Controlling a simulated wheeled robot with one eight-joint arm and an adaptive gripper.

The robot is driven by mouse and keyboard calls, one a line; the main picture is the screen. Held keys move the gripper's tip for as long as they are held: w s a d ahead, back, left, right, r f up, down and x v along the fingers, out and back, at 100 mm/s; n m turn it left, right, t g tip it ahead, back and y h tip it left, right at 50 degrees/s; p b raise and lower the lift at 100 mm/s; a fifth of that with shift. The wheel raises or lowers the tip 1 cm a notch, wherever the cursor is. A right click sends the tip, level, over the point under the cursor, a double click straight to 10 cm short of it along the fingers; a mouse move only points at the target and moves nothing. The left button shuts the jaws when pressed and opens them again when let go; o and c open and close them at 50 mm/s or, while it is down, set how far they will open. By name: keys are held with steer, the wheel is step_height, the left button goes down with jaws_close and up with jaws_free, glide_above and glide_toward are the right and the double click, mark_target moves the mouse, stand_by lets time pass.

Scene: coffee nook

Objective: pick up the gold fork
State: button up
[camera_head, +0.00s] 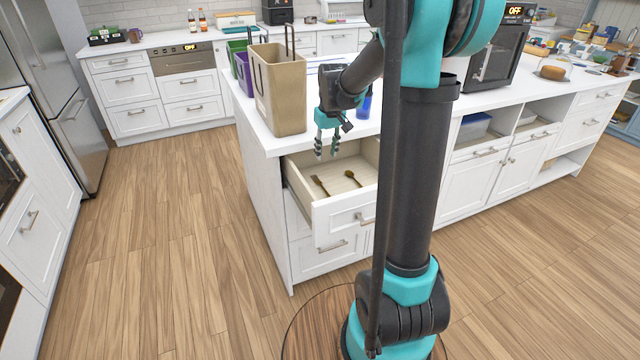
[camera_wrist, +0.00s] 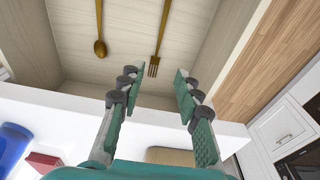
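The gold fork (camera_wrist: 154,64) lies in the open drawer, its tines toward the cabinet. It shows in the head view as the left of two thin utensils (camera_head: 320,185). A gold spoon (camera_wrist: 100,46) lies beside it, apart; in the head view it is on the right (camera_head: 352,178). My gripper (camera_head: 326,151) hangs over the back part of the drawer, pointing down, open and empty. In the wrist view the fork's tines show between the spread fingers (camera_wrist: 158,82), and the spoon is to their left. The fork handle's end is cut off at the top.
The drawer (camera_head: 347,215) has raised walls around the utensils. The white counter (camera_head: 262,130) overhangs behind it. A tan bin (camera_head: 280,95) and a blue bottle (camera_head: 364,104) stand on the counter near my arm. Open wooden floor (camera_head: 170,235) lies to the left.

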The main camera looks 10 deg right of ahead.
mark_target(323, 188)
steer(key=f, duration=0.5)
steer(key=w+f, duration=0.1)
steer(key=f, duration=0.4)
steer(key=w+f, duration=0.1)
steer(key=f, duration=0.4)
steer(key=shift+w+a+f, duration=0.15)
steer(key=shift+a+f, duration=0.05)
steer(key=shift+f, duration=0.1)
jaws_close()
